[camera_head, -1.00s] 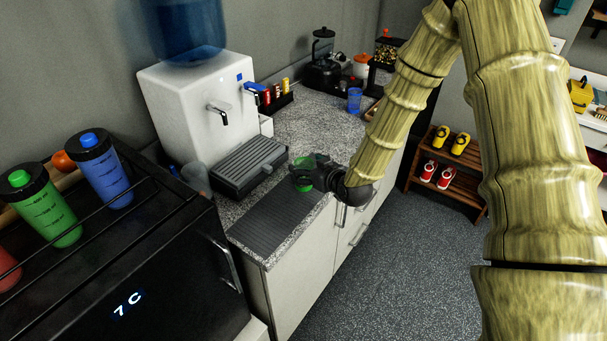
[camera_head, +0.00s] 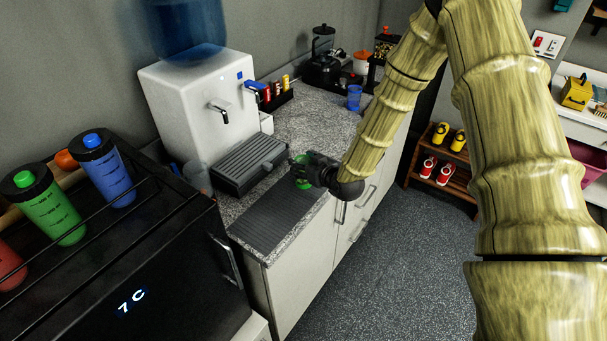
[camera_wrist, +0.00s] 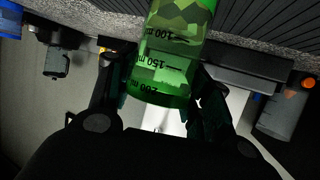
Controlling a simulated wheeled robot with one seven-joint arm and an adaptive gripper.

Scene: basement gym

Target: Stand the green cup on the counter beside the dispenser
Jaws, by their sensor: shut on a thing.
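The green cup (camera_head: 302,183) is translucent and shows measuring marks in the wrist view (camera_wrist: 173,55). My gripper (camera_head: 308,170) is shut on it, with a finger on each side of the cup in the wrist view (camera_wrist: 160,95).
The ribbed mat (camera_head: 268,222) is bare. A clear tumbler (camera_head: 197,177) stands left of the drip tray. A blue cup (camera_head: 354,97) and a rack of small bottles (camera_head: 277,95) stand further back. A black fridge (camera_head: 150,270) with bottles on top is at left.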

